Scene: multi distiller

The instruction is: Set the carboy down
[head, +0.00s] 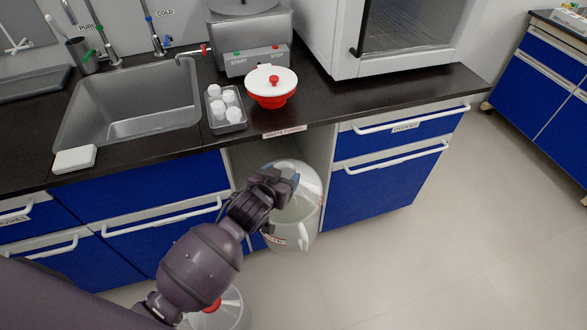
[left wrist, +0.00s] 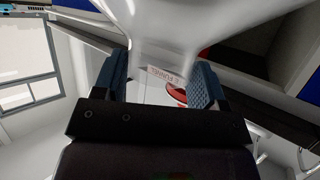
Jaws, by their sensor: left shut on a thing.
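The translucent carboy (head: 297,215) hangs or stands in front of the open bay under the counter, near the "WASTE FUNNEL" label (head: 284,132). My left gripper (head: 284,176) is shut on its upper part, and my arm covers part of it. In the left wrist view the carboy's pale neck (left wrist: 160,35) lies between the two blue finger pads of my left gripper (left wrist: 158,82). I cannot tell whether the carboy's base touches the floor. My right gripper is not in view.
A second clear carboy with a red cap (head: 228,311) stands low at the bottom, partly behind my arm. Blue drawers (head: 385,185) flank the open bay (head: 255,158). A white-lidded red funnel (head: 271,88) sits on the counter above. The floor (head: 430,255) to the right is clear.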

